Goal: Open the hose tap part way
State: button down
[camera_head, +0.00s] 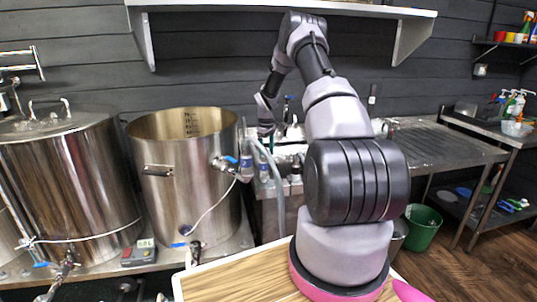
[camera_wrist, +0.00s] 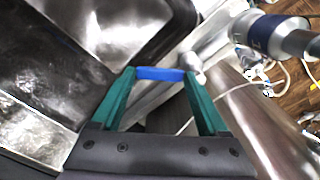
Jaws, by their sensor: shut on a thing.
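The hose tap's blue lever (camera_wrist: 158,73) lies between the two green fingertips of my gripper (camera_wrist: 160,76) in the wrist view, with a fingertip at each end. My gripper is shut on it. A pale metal tap body (camera_wrist: 196,74) shows just right of the lever. In the head view my gripper (camera_head: 267,133) is small, behind the big pot's right side, at the sink's left end. The tap is mostly hidden there, and I cannot tell the lever's angle. A grey hose (camera_head: 277,185) hangs below that spot.
A large open steel pot (camera_head: 185,175) stands left of my gripper, and a lidded steel vessel (camera_head: 75,185) further left. The steel sink (camera_wrist: 55,75) lies left of the lever in the wrist view. A wall shelf (camera_head: 290,8) hangs above. A green bucket (camera_head: 423,228) stands on the floor.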

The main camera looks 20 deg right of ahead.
jog(key=shift+w+a+n, duration=0.25)
jog(key=shift+w+n, duration=0.1)
jog(key=shift+n, duration=0.55)
jog(key=shift+w+a+n, duration=0.25)
jog(key=shift+w+n, duration=0.05)
jog(key=shift+n, duration=0.6)
grip_release()
notch_tip(320, 180, up, 11)
